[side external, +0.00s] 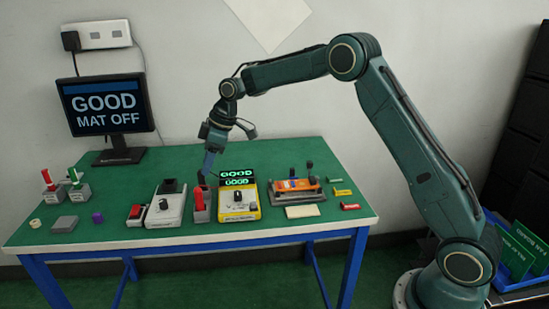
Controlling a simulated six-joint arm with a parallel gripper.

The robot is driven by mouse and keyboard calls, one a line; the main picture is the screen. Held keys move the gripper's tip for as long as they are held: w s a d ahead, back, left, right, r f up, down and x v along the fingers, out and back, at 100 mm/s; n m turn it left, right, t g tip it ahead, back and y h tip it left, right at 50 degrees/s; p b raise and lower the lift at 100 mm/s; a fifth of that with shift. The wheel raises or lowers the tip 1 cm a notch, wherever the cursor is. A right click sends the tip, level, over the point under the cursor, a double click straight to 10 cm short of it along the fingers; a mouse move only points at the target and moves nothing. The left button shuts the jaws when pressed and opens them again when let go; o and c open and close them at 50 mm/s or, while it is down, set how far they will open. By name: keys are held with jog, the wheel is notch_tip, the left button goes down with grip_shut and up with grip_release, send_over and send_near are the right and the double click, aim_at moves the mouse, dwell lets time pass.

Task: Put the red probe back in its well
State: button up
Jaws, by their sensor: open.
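No empty well can be made out clearly.
The yellow meter (238,213) has a lit green display reading GOOD. A white meter (164,214) with a red switch box (136,212) stands left. A fixture with an orange part (297,184) is right. A monitor (105,104) reads "GOOD MAT OFF". The green table (110,232) is clear in front.

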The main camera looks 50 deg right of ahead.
jog(key=s+r+m+t+h, duration=0.1)
jog(key=s+r+m, duration=0.1)
jog(key=s+r, duration=0.65)
jog(key=s+r+m+h, duration=0.1)
jog(key=s+r+m, duration=0.1)
jog(key=s+r, duration=0.65)
jog(key=s+f+m, duration=0.2)
jog(key=s+f, duration=0.1)
jog(key=s, duration=0.9)
jog(key=s+d+f+m+t+h, duration=0.1)
jog(key=s+f+m, duration=0.2)
jog(key=s, duration=1)
jog(key=shift+d, duration=0.25)
